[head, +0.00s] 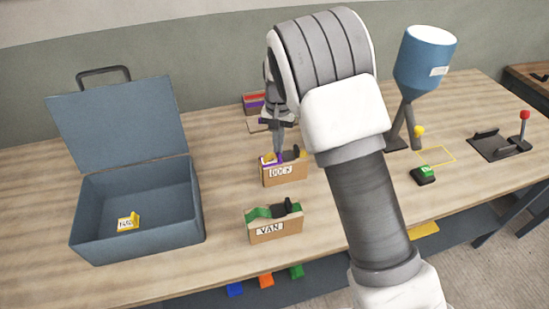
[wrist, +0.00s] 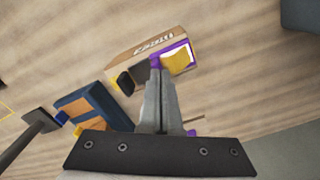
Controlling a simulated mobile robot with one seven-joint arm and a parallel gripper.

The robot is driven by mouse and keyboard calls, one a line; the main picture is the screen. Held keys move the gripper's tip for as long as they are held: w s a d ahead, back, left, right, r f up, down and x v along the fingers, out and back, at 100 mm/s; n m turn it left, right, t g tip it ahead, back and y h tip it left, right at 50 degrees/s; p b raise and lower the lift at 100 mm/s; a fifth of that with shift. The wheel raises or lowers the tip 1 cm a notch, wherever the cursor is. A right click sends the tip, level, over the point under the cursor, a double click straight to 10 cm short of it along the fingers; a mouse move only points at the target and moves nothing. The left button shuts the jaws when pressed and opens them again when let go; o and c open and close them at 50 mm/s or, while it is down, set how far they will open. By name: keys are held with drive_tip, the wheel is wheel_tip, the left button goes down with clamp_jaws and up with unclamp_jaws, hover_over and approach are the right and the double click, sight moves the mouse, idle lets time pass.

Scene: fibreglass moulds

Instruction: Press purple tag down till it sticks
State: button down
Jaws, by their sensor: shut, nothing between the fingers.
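A tan block labelled DOCK (head: 284,174) stands on the wooden table. It also shows upside down in the wrist view (wrist: 142,50). Purple edging with a white patch, which looks like the purple tag (head: 266,159), is at the left end of its top. In the wrist view this purple edge (wrist: 190,48) surrounds a yellow piece (wrist: 176,60). My gripper (head: 278,156) points down with its fingers shut and empty. Its tips (wrist: 157,66) are right at the purple part and hide some of it. I cannot tell whether they press on it.
A block labelled VAN (head: 275,231) stands in front. An open blue-grey box (head: 137,240) with a yellow tag (head: 127,223) is at left. Another block (head: 253,103) stands behind; it shows in the wrist view (wrist: 90,112). A blue hopper (head: 421,65) and green button (head: 423,174) are at right.

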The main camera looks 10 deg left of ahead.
drive_tip(key=shift+r+p, duration=2.4)
drive_tip(key=shift+r, duration=1.05)
drive_tip(key=s+d+r+t+y, duration=0.1)
drive_tip(key=s+d+r, duration=0.55)
drive_tip(key=r, duration=0.25)
drive_tip(key=s+d+r+t, duration=0.1)
drive_tip(key=s+d+r, duration=0.4)
drive_tip(key=d+r, duration=0.35)
drive_tip(key=s+d+r+t, duration=0.1)
drive_tip(key=s+d, duration=0.3)
drive_tip(key=s, duration=0.4)
drive_tip(key=s+d+r+t+h, duration=0.1)
drive_tip(key=s+d, duration=0.3)
drive_tip(key=s, duration=0.5)
drive_tip(key=shift+d+n+t, duration=0.15)
drive_tip(key=shift+n+t, duration=0.25)
drive_tip(key=shift+t, duration=0.4)
